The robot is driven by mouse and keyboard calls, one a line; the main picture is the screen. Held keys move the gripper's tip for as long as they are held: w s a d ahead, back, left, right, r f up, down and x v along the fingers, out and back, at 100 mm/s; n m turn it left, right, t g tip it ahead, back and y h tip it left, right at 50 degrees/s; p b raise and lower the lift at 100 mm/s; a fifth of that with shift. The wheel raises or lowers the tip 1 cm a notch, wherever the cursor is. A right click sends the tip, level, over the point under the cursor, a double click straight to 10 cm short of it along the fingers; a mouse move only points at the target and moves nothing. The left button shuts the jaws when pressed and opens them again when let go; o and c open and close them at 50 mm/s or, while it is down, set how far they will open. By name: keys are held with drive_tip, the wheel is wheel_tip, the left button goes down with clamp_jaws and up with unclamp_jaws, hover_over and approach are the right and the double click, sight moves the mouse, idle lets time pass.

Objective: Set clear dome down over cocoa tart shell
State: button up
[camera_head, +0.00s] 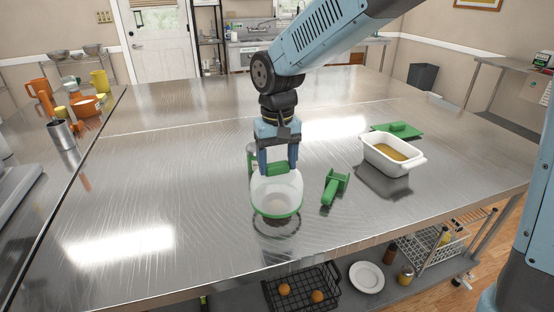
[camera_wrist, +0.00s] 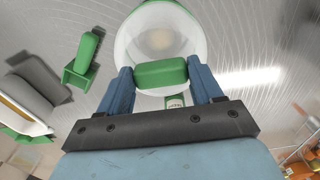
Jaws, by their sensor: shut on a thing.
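My gripper (camera_head: 278,165) is shut on the green handle on top of the clear dome (camera_head: 277,188). The dome is upright with a green rim, and a dark ring-shaped shadow or reflection shows just below it, so it appears slightly above the steel table. In the wrist view the fingers (camera_wrist: 161,82) grip the green handle, with the clear dome (camera_wrist: 135,45) beyond.
A green handled tool (camera_head: 335,187) lies right of the dome. A white loaf dish (camera_head: 391,156) with brownish contents stands further right, a green lid (camera_head: 397,131) behind it. A green-and-white container (camera_head: 252,157) stands close behind the dome. The table's left and front are clear.

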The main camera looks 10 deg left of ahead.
drive_tip(key=shift+f, duration=0.1)
drive_tip(key=shift+f, duration=1.75)
idle(0.3)
drive_tip(key=o, duration=1.2)
drive_tip(key=shift+r, duration=1.5)
